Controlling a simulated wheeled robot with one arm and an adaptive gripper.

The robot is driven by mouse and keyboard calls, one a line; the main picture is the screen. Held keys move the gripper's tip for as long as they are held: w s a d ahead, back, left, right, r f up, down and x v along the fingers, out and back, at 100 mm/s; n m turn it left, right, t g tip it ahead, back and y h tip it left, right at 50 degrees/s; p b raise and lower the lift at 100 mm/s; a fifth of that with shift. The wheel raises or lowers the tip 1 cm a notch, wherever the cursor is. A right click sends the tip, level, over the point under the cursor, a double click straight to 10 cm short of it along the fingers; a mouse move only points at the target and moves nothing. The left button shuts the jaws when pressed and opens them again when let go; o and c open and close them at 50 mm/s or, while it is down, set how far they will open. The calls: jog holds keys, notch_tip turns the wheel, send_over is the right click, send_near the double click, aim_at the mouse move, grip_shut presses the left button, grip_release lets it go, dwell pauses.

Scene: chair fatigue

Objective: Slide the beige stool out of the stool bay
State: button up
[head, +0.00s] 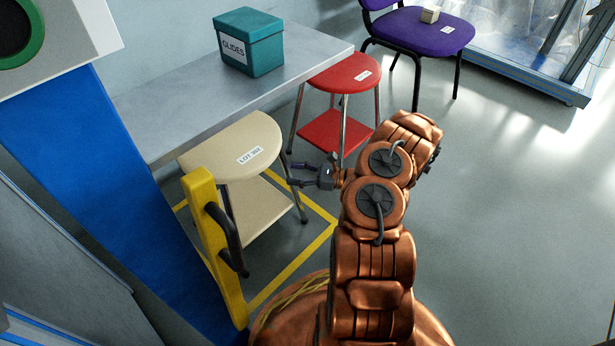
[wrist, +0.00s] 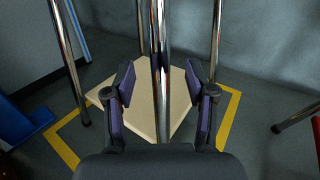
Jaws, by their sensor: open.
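The beige stool (head: 234,147), with a round seat labelled "LOT 302", stands partly under the grey bench inside a yellow floor outline (head: 322,236). Its lower beige shelf (wrist: 140,105) and chrome legs show in the wrist view. My gripper (head: 296,175) is open just to the right of the stool, below seat height. In the wrist view my gripper (wrist: 163,85) has its two dark pads on either side of a near chrome leg (wrist: 158,70), with gaps between pads and leg. The stool's seat is out of the wrist view.
The grey bench (head: 180,110) overhangs the bay and carries a teal "GLIDES" box (head: 250,42). A red stool (head: 345,74) stands behind, and a purple chair (head: 420,28) beyond. A yellow post (head: 212,245) with a black handle stands in front left. Floor at right is clear.

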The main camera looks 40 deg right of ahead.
jog(key=shift+b+x, duration=0.35)
jog(key=shift+x, duration=1)
grip_shut()
